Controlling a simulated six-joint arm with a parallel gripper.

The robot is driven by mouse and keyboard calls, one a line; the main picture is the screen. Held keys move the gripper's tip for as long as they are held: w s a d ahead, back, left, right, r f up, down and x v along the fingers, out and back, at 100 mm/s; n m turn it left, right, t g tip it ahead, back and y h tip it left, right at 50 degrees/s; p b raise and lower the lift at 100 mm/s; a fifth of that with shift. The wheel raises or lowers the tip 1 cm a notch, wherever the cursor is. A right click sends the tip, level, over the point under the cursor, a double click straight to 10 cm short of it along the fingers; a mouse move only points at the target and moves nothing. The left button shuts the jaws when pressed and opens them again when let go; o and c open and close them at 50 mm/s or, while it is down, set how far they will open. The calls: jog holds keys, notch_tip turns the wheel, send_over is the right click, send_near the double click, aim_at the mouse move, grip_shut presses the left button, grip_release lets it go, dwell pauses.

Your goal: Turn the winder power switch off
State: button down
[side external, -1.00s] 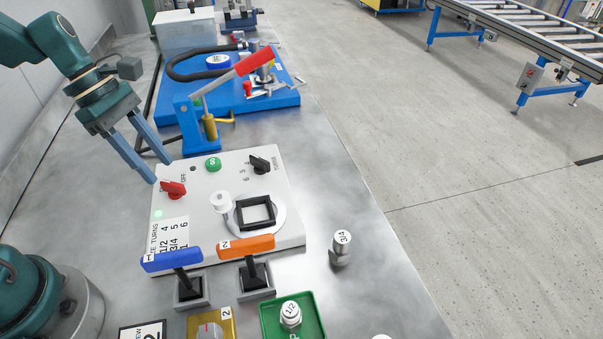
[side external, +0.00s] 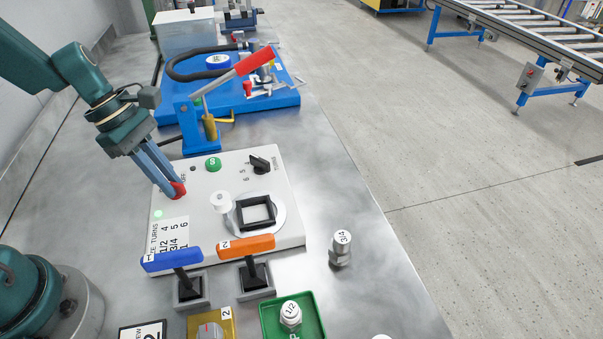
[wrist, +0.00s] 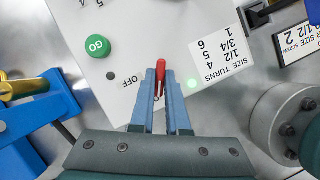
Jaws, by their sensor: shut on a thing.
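The winder panel (side external: 285,205) is a white box on the metal bench. Its red power switch (side external: 179,190) is at the panel's left side in the side view. The switch also shows in the wrist view (wrist: 161,66), where its tip sticks out between my fingers. My gripper (side external: 174,190) is shut on the red switch, and the fingers hide most of it. The word OFF (wrist: 125,79) is printed to the left of the fingers in the wrist view. A small green lamp (side external: 158,213) near the switch is lit.
A blue pump station with a red lever (side external: 240,75) stands behind. Blue (side external: 171,260) and orange (side external: 246,246) handled levers stand in front.

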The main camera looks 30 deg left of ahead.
aim_at(171, 182)
jog(key=shift+m, duration=0.4)
jog(key=m, duration=0.1)
jog(key=m+g, duration=0.1)
jog(key=m, duration=0.1)
jog(key=m+g, duration=0.1)
jog(key=m, duration=0.1)
jog(key=shift+w, duration=0.25)
jog(key=m+g, duration=0.1)
jog(key=m, duration=0.2)
jog(key=m+g+y, duration=0.1)
jog(key=m, duration=0.2)
jog(key=shift+d, duration=0.15)
jog(key=shift+g, duration=0.3)
jog(key=c, duration=0.9)
grip_release()
jog(key=shift+w+r, duration=0.1)
jog(key=shift+v, duration=2.5)
